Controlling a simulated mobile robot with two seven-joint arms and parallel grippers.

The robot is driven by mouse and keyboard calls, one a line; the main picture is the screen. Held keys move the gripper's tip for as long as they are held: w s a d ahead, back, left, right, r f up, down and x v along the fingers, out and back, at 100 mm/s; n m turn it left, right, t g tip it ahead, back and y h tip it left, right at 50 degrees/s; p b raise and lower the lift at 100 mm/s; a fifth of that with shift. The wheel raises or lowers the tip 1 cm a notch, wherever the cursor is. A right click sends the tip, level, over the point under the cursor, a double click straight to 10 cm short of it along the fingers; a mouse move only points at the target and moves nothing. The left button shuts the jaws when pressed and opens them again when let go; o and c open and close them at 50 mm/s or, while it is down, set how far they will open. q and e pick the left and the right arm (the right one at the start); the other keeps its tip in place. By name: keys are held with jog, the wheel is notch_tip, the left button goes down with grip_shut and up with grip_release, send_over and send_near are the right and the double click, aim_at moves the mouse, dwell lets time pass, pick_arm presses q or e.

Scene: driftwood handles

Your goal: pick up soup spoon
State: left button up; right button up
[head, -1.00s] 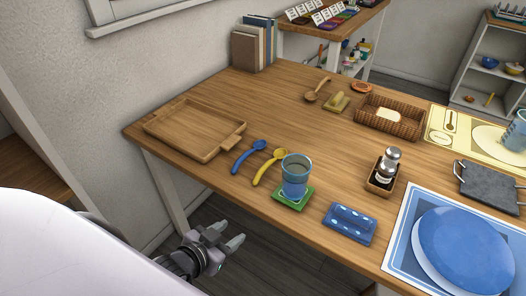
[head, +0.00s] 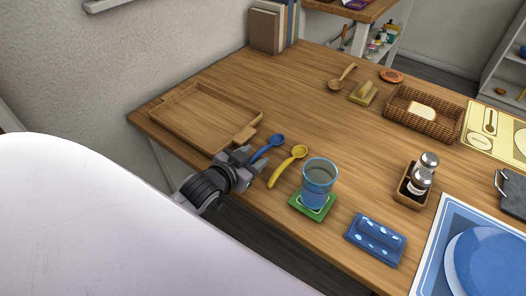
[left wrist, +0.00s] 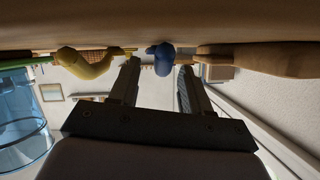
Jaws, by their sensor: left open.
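A blue spoon (head: 276,141) lies near the table's left front edge, its bowl pointing away. A yellow spoon (head: 298,152) lies to its right, and a wooden spoon (head: 341,79) lies farther back. The pictures do not mark which is the soup spoon. My left gripper (head: 254,163) is open at the table edge, at the blue spoon's handle end. In the left wrist view, the blue spoon (left wrist: 162,58) shows between the two fingertips; whether they touch it I cannot tell. The yellow spoon (left wrist: 86,63) is outside the left finger. My right gripper is not in view.
A wooden tray (head: 163,117) lies just left of the gripper. A blue glass (head: 319,184) stands on a green coaster (head: 299,206) right of the yellow spoon. A blue dotted case (head: 375,239) and a shaker caddy (head: 411,194) are farther right. The table's middle is clear.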

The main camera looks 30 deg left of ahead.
pick_arm(q)
jog(key=shift+x, duration=0.9)
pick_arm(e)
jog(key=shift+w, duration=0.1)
pick_arm(q)
grip_shut()
jog(key=shift+r, duration=0.1)
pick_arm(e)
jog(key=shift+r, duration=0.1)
